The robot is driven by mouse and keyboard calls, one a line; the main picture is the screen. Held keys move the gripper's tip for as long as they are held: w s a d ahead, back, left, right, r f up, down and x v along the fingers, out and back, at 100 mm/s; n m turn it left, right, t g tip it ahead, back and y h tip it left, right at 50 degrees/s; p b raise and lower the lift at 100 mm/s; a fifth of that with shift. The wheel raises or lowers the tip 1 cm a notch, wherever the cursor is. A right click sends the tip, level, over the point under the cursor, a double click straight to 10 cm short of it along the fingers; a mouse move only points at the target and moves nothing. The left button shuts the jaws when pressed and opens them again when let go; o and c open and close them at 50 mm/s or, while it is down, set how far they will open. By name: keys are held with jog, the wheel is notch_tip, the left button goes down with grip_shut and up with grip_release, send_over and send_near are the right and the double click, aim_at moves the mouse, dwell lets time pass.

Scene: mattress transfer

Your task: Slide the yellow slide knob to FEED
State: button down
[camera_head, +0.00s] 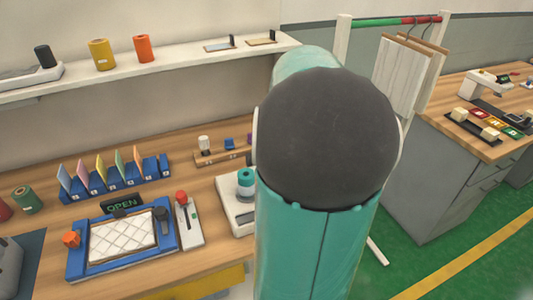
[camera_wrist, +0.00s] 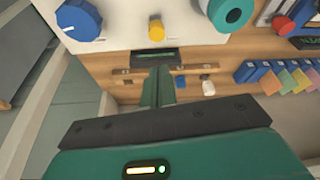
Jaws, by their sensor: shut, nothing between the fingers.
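In the wrist view, a yellow knob (camera_wrist: 156,30) stands on a pale machine panel (camera_wrist: 130,33) near the top middle. A dark display (camera_wrist: 156,57) is set in the panel's near edge, with text too small to read. My gripper (camera_wrist: 159,72) is shut and empty, its fingers pointing up the picture toward the display and knob. The fingertips appear below the knob, apart from it. In the head view my own arm hides the knob and gripper; part of the pale machine (camera_head: 233,209) shows beside the arm. I cannot read any FEED mark.
On the panel are a large blue dial (camera_wrist: 78,18) and a teal spool (camera_wrist: 230,12). A wooden rack (camera_head: 205,158) with small items is behind. A blue frame (camera_head: 168,238) with a quilted white pad and a red-topped slider unit (camera_head: 190,228) lie to the left.

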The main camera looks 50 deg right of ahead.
jog(key=x, duration=0.9)
jog(key=shift+w+f, duration=0.1)
jog(key=shift+f, duration=0.3)
jog(key=shift+s+a, duration=0.4)
jog(key=shift+s, duration=0.35)
jog(key=shift+s+a, duration=0.45)
jog(key=shift+s, duration=0.25)
jog(key=shift+s+a, duration=0.4)
jog(key=shift+s, duration=0.35)
